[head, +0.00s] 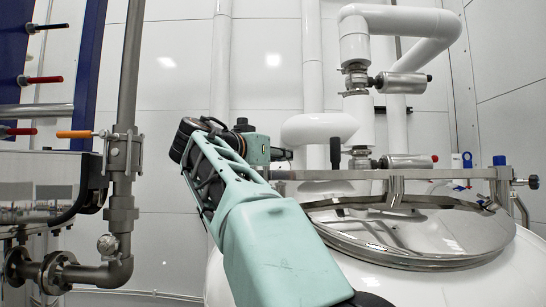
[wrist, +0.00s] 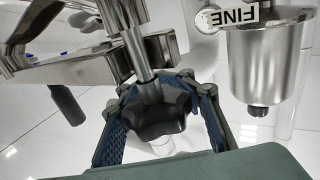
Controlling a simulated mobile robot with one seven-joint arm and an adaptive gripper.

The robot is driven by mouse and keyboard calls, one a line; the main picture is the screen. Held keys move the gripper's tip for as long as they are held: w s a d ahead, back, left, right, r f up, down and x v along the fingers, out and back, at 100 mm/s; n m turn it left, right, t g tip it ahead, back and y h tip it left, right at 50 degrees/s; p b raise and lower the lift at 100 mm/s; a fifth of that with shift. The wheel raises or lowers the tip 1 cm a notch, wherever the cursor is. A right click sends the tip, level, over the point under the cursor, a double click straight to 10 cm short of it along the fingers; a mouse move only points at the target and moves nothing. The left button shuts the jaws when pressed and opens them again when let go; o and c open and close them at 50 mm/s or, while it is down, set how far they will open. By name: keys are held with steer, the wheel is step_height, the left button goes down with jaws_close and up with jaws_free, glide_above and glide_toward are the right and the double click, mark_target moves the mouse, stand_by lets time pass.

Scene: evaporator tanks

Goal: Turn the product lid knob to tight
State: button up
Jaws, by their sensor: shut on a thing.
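A black lobed knob (wrist: 157,113) sits on the end of a metal rod in the wrist view. My gripper (wrist: 162,92) has its blue-padded fingers on either side of the knob and is shut on it. In the head view my gripper (head: 282,155) is at the left end of the steel bar above the lid; the knob cannot be made out there. The shiny round product lid (head: 430,238) lies closed on the white tank, under the bar (head: 350,174). Whether the knob is tight or loose cannot be told.
A black handle (head: 335,152) stands upright just right of my gripper. White pipes with valves (head: 403,85) rise behind the lid. A steel pipe with an orange-handled valve (head: 75,134) is at the left. A steel cup (wrist: 262,65) near a "FINE" label hangs right of my gripper.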

steer(key=m+g+h+p, duration=0.1)
steer(key=p, duration=0.1)
steer(key=d+m+g+h+p, duration=0.1)
steer(key=m+g+h+p, duration=0.1)
steer(key=s+m+g+h+p, duration=0.1)
steer(key=h, duration=0.1)
steer(key=shift+s+d+p, duration=0.1)
steer(key=shift+d+p, duration=0.15)
steer(key=shift+p, duration=0.15)
steer(key=shift+s+d+r+m+g+h+p, duration=0.15)
steer(key=shift+m+g+h+p, duration=0.15)
steer(key=shift+m+g+p, duration=0.15)
steer(key=shift+s+d+f+m+g+h+p, duration=0.1)
steer(key=shift+s+m+g+h+p, duration=0.05)
steer(key=shift+m+g+h+p, duration=0.3)
stand_by(2.1)
steer(key=o, duration=1.1)
steer(key=shift+o, duration=0.2)
steer(key=shift+a, duration=0.1)
steer(key=shift+v, duration=3.75)
